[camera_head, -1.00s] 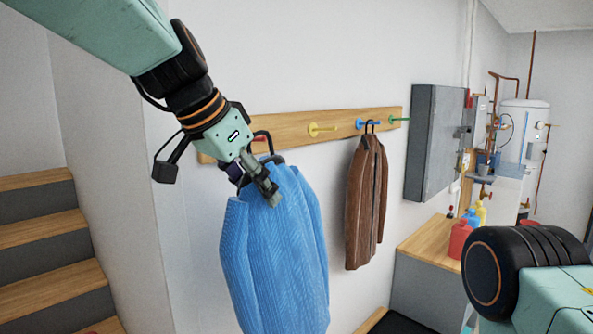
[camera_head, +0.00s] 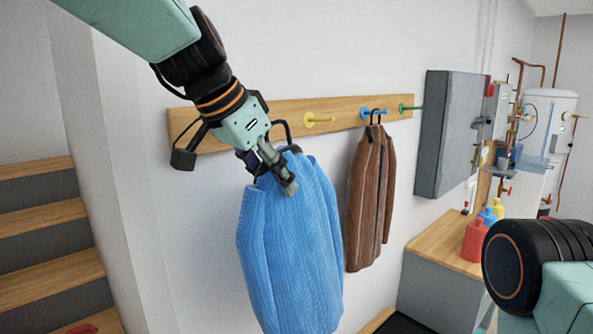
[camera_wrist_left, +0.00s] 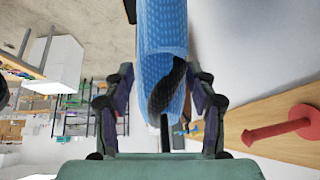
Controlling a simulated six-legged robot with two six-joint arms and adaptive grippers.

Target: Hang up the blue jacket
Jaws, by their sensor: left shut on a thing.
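The blue jacket (camera_head: 290,245) hangs upright from a dark hanger (camera_head: 283,128) in front of the wall, below the left part of the peg rail. My left gripper (camera_head: 275,172) is shut on the blue jacket near its collar. In the left wrist view the jacket (camera_wrist_left: 163,30) is between the fingers. The hanger's hook rises beside the gripper, in front of the wooden rail (camera_head: 250,110); it looks apart from the yellow peg (camera_head: 318,119). A red peg (camera_wrist_left: 285,127) shows in the left wrist view, to the right of the jacket; the gripper hides it in the head view.
A brown jacket (camera_head: 370,205) hangs on the blue peg (camera_head: 370,113). A green peg (camera_head: 408,107) is bare. A grey wall cabinet (camera_head: 448,135) is further right, above a wooden bench (camera_head: 440,245) with several coloured bottles. Stairs (camera_head: 45,240) are at left. My right arm enters lower right.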

